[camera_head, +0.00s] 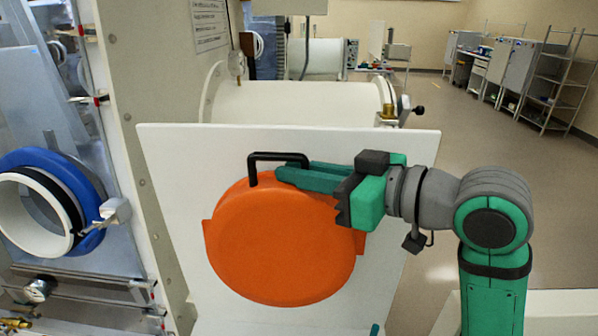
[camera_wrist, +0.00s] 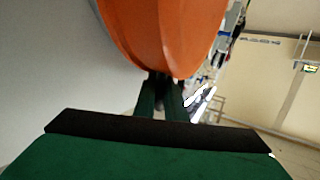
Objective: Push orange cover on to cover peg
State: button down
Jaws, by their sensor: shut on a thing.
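The orange cover (camera_head: 281,245) is a round disc with side tabs and a black bar handle (camera_head: 277,157) at its top. It stands upright in front of a white panel (camera_head: 400,150). My gripper (camera_head: 284,172) comes in from the right, with its green fingers shut on the handle's right leg. In the wrist view the orange cover (camera_wrist: 165,35) fills the top middle, and the finger ends (camera_wrist: 161,85) meet at its lower edge. The cover peg is not visible; I cannot tell whether the cover touches the panel.
A blue and white glove port ring (camera_head: 88,180) is on the glovebox at the left. A white cylindrical chamber (camera_head: 300,102) lies behind the panel. Shelving (camera_head: 550,90) and cabinets stand far back right, with open floor (camera_head: 480,130) before them.

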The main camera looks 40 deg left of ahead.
jog(key=shift+w+a, duration=0.1)
jog(key=shift+w, duration=0.05)
jog(key=c, duration=1.7)
grip_release()
jog(key=shift+c, duration=0.2)
jog(key=d+r, duration=0.1)
jog(key=d, duration=0.7)
jog(key=shift+r, duration=0.15)
